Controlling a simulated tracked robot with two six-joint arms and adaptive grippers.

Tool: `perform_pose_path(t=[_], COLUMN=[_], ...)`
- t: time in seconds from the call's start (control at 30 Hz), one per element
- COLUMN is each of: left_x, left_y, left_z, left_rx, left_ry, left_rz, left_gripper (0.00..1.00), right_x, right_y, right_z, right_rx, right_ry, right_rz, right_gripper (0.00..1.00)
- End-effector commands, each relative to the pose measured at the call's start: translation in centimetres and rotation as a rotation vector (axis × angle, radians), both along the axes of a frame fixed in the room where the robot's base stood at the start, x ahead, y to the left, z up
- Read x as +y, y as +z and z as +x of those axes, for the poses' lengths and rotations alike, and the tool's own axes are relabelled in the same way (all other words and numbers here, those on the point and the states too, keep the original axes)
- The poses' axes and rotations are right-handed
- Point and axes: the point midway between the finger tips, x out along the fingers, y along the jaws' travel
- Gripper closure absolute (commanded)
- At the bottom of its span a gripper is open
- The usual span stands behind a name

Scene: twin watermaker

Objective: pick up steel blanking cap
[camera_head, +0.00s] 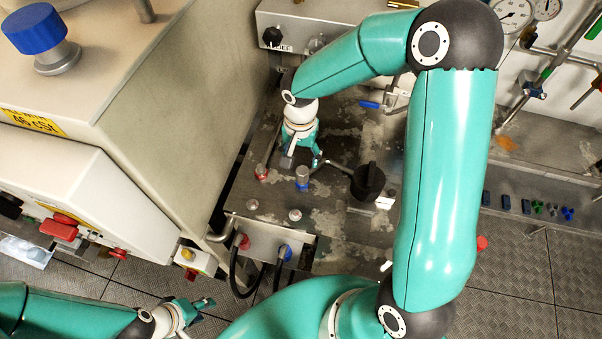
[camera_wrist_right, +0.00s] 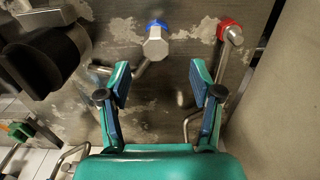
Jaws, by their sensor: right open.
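A steel faceted cap (camera_wrist_right: 156,46) sits over a blue ring in the right wrist view, just beyond my right fingertips and between their lines. I take it to be the blanking cap. In the head view the same blue-ringed fitting with a steel top (camera_head: 302,173) stands on the grey bench, close below my right gripper (camera_head: 303,158). My right gripper, also in the wrist view (camera_wrist_right: 159,78), is open, with nothing between its fingers. My left gripper (camera_head: 196,314) is low at the left, away from the bench; its finger opening is unclear.
A red-ringed fitting with a bent steel pipe (camera_wrist_right: 230,33) stands beside the cap. A black knob (camera_head: 368,181) and two small steel studs (camera_head: 295,214) are on the bench. A tall beige cabinet (camera_head: 190,110) borders it on the left. Several small parts (camera_head: 526,206) lie on a ledge at right.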

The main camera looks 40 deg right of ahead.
Motion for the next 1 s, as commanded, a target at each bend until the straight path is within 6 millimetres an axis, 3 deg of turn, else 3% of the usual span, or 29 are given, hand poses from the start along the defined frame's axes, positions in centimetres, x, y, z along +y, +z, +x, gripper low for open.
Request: perform_pose_path(t=[0.03,0.1,0.37,0.7,1.0], left_x=[0.0,0.0,0.0,0.0,0.0], left_y=[-1.2,-1.6,-2.1,-4.0,-4.0], left_z=[0.0,-0.1,-0.1,-0.1,-0.1], left_rx=[0.001,0.001,0.001,0.0,0.0], left_ry=[0.0,0.0,0.0,0.0,0.0], left_rz=[0.0,0.0,0.0,0.0,0.0], left_gripper=[0.6,0.6,0.6,0.6,0.6], right_x=[0.0,0.0,0.1,0.3,0.3], right_y=[-1.5,-2.3,-3.6,-8.0,-8.2], right_z=[0.0,0.0,0.0,-0.4,-0.3], right_rx=[0.001,0.0,-0.001,0.0,-0.002], right_ry=[0.0,0.001,0.003,0.005,0.006], right_rz=[0.001,0.0,0.001,0.001,0.001], right_gripper=[0.35,0.35,0.35,0.35,0.37])
